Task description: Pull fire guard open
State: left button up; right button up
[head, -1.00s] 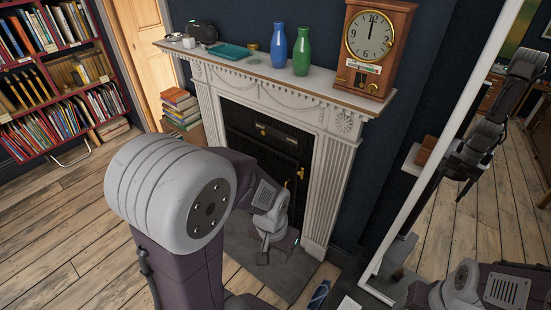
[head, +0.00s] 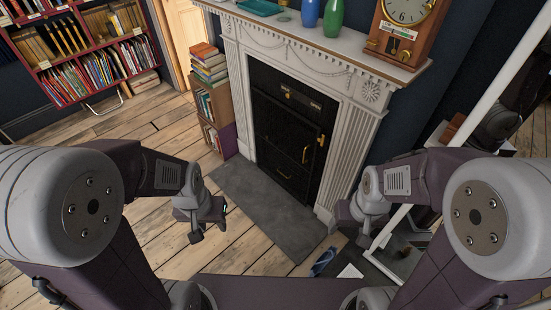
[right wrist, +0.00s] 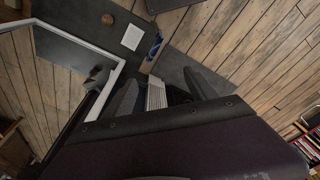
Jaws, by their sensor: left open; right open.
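The black fire guard (head: 283,133) stands upright in the white fireplace in the head view. It looks closed, and small brass handles show on its front. My left gripper (head: 208,229) is open and empty over the floor, left of the grey hearth and apart from the guard. My right gripper (head: 349,231) is open and empty, low near the right pillar of the fireplace and apart from the guard. Its two fingers also show in the right wrist view (right wrist: 162,93), with nothing seen between them. The guard is not clearly seen there.
A grey hearth slab (head: 268,208) lies before the fireplace (head: 347,120). Stacked books (head: 208,65) stand at its left, and a white-framed mirror (head: 480,85) at its right. A blue item (head: 323,262) lies on the floor near my right gripper. Wooden floor is clear at left.

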aim_at(253, 88)
jog(key=i+j, duration=0.1)
jog(key=j, duration=0.4)
jog(key=i+j+z, duration=0.15)
jog(key=i, duration=0.35)
jog(key=i+j+z, duration=0.2)
jog(key=i, duration=0.35)
